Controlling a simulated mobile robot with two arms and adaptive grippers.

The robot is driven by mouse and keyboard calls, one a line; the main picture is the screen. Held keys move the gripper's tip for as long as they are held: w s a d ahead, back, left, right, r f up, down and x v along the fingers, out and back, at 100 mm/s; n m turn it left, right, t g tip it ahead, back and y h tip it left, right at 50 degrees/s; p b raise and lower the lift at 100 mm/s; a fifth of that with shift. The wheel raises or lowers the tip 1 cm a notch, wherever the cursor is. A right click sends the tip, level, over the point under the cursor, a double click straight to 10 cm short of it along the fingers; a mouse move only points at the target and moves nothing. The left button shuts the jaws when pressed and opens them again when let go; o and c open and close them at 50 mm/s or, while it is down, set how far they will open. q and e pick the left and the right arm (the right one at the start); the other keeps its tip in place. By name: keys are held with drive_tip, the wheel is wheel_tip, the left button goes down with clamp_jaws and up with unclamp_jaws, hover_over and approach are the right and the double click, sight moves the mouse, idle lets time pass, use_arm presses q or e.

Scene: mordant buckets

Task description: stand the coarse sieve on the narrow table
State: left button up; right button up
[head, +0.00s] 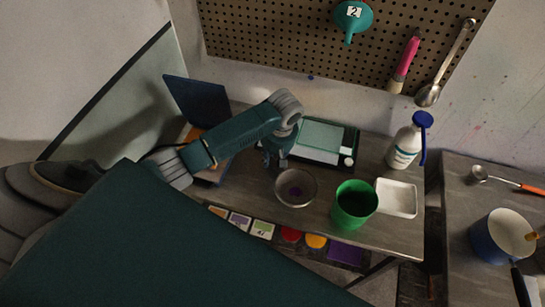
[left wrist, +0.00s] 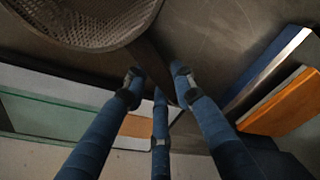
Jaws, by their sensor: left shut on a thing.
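The coarse sieve (head: 295,187) is a round metal mesh bowl over the grey table (head: 385,235) below the pegboard. Its mesh (left wrist: 85,22) fills the upper left of the left wrist view. A dark handle (left wrist: 148,60) runs from its rim to between my fingertips. My left gripper (head: 273,158) is shut on this handle, with the bowl in front of it. Its fingers also show in the left wrist view (left wrist: 158,80). I cannot tell whether the sieve touches the tabletop. Which table is the narrow one is not marked. My right gripper is not in view.
A green cup (head: 354,204), a white tray (head: 397,198) and a pump bottle (head: 407,142) stand right of the sieve. Books (left wrist: 285,95) are near the gripper. Another table (head: 455,185) holds a blue pot (head: 490,247).

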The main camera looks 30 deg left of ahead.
use_arm(q)
drive_tip(key=o, duration=1)
drive_tip(key=r, duration=0.4)
drive_tip(key=d+r, duration=0.1)
drive_tip(key=r, duration=0.3)
drive_tip(key=d+r, duration=0.1)
drive_tip(key=r, duration=0.3)
drive_tip(key=shift+s, duration=0.35)
drive_tip(key=shift+f, duration=0.1)
